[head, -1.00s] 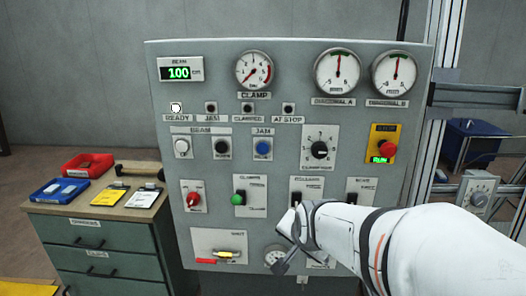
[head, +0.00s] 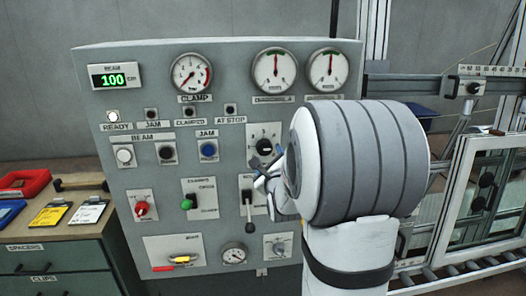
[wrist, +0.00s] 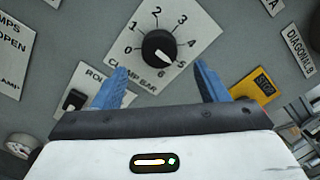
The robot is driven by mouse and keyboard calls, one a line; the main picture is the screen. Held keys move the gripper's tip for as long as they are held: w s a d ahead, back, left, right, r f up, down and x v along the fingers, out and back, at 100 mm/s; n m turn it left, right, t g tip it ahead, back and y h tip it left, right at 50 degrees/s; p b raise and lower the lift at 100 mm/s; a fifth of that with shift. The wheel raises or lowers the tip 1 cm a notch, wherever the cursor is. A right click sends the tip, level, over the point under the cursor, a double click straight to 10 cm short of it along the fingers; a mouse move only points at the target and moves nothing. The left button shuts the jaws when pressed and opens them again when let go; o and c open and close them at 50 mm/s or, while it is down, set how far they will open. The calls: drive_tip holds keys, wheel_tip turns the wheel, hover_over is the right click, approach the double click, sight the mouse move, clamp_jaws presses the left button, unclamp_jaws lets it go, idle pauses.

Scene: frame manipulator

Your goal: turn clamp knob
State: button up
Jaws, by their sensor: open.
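The clamp knob (wrist: 158,47) is a black rotary knob on a white plate marked 0 to 6 and labelled "CLAMP BAR" in the wrist view. Its white mark points to the lower right there, on the 5 to 6 side. In the head view the knob (head: 264,146) shows just left of my arm, which covers part of its plate. My gripper (wrist: 161,66) is open, with its blue fingers apart and the knob showing between and beyond their tips. Nothing is held. In the head view my gripper (head: 262,178) is low beside the plate; its gap to the panel is unclear.
The grey panel (head: 90,75) carries the clamp gauge (head: 191,73), a green lever (head: 187,203), a red switch (head: 141,208) and a black lever (head: 248,200) close below my gripper. A cabinet (head: 50,265) with trays stands left. A glazed frame (head: 485,190) stands right.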

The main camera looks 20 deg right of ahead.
sight(265, 151)
drive_tip(key=p+x, duration=0.1)
drive_tip(key=x, duration=0.4)
drive_tip(key=shift+w, duration=0.35)
drive_tip(key=shift+c, duration=0.2)
drive_tip(key=c, duration=1)
drive_tip(key=shift+o, duration=0.2)
drive_tip(key=shift+f+b, duration=0.15)
drive_tip(key=shift+b, duration=0.25)
